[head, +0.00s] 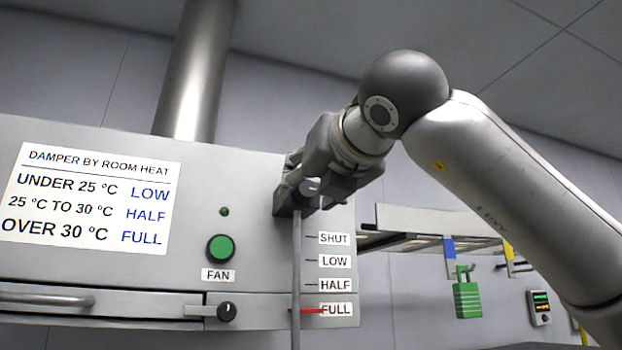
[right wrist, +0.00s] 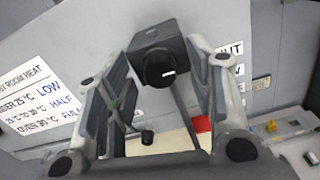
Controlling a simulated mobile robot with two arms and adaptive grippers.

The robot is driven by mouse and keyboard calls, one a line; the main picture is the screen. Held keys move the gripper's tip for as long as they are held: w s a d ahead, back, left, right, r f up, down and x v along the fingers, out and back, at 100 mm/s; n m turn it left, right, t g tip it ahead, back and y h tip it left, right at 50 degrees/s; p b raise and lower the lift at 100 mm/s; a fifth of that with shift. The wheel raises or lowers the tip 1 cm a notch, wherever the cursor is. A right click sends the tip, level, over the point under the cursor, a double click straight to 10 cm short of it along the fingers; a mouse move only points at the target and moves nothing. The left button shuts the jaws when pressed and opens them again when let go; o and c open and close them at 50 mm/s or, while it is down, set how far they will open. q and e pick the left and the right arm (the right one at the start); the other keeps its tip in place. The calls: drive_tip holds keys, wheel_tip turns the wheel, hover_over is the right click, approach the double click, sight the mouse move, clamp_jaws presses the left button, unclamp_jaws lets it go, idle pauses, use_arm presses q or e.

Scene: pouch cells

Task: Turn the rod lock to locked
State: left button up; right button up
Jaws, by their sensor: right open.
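The rod lock is a dark block (right wrist: 150,42) with a round black knob (right wrist: 160,69), at the top of a thin upright rod (head: 296,265) on the hood front. A short white mark on the knob points roughly right in the right wrist view. My right gripper (head: 305,195) is at the lock in the head view and partly hides it. In the right wrist view its two fingers (right wrist: 165,95) are spread, one on each side of the knob, with gaps; nothing is gripped. A red pointer (head: 305,311) on the rod is at FULL. My left gripper is out of view.
The grey hood front carries a damper sign (head: 90,195), a green FAN button (head: 221,249) and a small black knob (head: 227,312) below. A green padlock (head: 467,299) hangs at right, near a shelf (head: 425,220). A metal duct (head: 195,70) rises behind.

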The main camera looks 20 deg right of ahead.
drive_tip(key=c, duration=1)
drive_tip(key=shift+c, duration=0.2)
drive_tip(key=shift+n, duration=0.3)
drive_tip(key=n, duration=0.2)
drive_tip(key=shift+n, duration=0.4)
drive_tip(key=n, duration=0.4)
drive_tip(key=shift+n, duration=0.3)
drive_tip(key=n, duration=0.5)
drive_tip(key=shift+a+p, duration=0.1)
drive_tip(key=shift+p, duration=0.3)
drive_tip(key=shift+f+n+p, duration=0.1)
drive_tip(key=shift+n+p, duration=0.4)
drive_tip(key=shift+n, duration=2)
